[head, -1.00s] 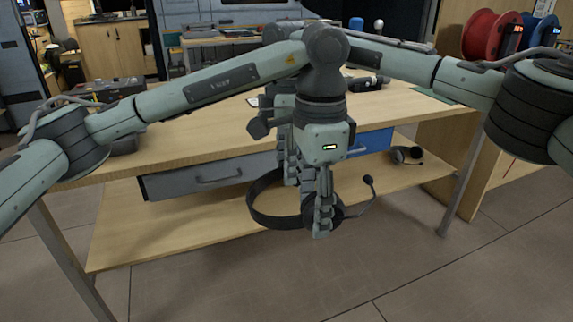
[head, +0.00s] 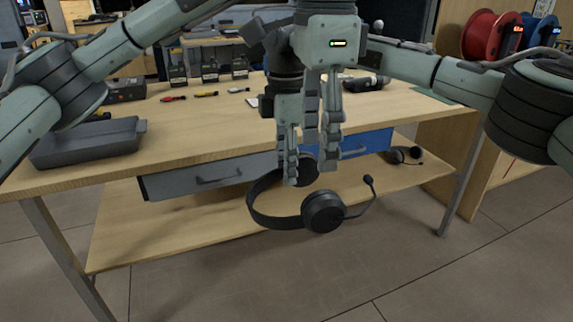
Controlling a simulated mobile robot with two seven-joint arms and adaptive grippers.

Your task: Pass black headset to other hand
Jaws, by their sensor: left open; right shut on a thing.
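The black headset (head: 262,214) hangs in the air in front of the workbench, with its near ear cup (head: 322,212) facing me and its microphone boom reaching right. My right gripper (head: 291,178) is shut on the headset near its far ear cup, which is partly hidden behind the fingers. My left gripper (head: 322,145) is higher and nearer to me, pointing down. It is open and empty, above the near ear cup and apart from it. It hides part of my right gripper.
The workbench (head: 190,130) carries a grey tray (head: 90,143), small tools and dark boxes. Below are a grey drawer (head: 210,175) and a blue drawer (head: 366,143). A second dark headset (head: 398,155) lies on the lower shelf (head: 150,235) at right. Floor in front is clear.

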